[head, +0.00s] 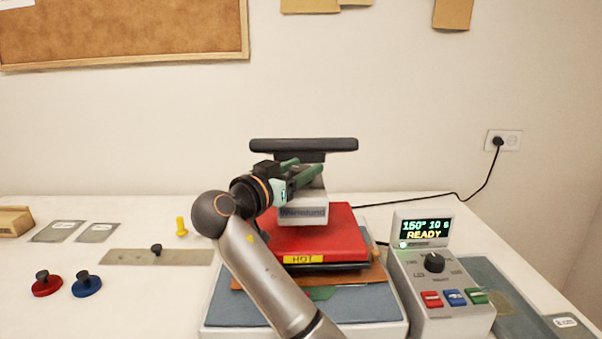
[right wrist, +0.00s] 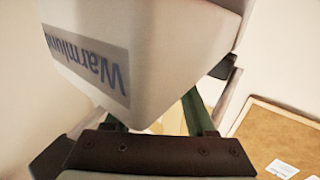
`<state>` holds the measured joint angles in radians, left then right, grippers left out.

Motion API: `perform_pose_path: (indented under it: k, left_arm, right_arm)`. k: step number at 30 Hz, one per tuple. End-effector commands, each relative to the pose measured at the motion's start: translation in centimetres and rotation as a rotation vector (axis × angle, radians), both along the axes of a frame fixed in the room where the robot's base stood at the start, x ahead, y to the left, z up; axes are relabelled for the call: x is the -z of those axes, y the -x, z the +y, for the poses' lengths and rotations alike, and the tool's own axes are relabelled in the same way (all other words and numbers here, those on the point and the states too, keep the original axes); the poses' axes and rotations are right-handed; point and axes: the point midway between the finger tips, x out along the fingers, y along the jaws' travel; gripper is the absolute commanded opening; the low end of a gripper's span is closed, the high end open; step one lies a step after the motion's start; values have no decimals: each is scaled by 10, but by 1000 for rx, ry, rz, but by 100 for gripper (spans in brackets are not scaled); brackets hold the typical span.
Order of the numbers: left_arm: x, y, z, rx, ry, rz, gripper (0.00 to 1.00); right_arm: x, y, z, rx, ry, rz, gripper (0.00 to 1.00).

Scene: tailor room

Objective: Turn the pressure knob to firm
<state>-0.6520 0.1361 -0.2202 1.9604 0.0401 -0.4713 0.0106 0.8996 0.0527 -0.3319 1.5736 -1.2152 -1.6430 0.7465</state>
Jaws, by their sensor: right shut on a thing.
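A round black dial knob (head: 434,262) with small printed labels around it sits on the sloped top of the grey control box (head: 403,292). I take it for the pressure knob; its labels are too small to read surely. My right gripper (head: 297,172) is well to its left, at the head of the heat press (head: 303,215), just below the black handle bar (head: 304,145). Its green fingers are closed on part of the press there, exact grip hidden. In the right wrist view the white press housing (right wrist: 150,45) covers the fingertips. My left gripper is not in view.
The press's red plate (head: 345,233), marked HOT, lies low over the blue-grey pad. A lit display (head: 424,230) reads 150° 10 s READY. Coloured buttons sit below the dial. Red (head: 47,287) and blue (head: 87,287) knobbed discs stand at left.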

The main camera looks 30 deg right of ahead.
Motion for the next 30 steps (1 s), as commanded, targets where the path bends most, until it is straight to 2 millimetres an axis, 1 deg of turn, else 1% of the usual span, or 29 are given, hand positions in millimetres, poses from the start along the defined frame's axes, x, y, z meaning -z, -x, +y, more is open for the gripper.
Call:
perform_pose_path:
  k: [4,12,21,30]
  left_arm:
    - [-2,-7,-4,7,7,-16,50]
    - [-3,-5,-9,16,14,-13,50]
    - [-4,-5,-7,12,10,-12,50]
    - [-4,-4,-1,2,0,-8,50]
  right_arm:
    - [1,-1,1,138,-1,3,0]
    - [-1,0,0,340,0,2,0]
    - [-1,0,-1,488,-1,2,0]
    - [-1,1,-1,576,-1,-1,0]
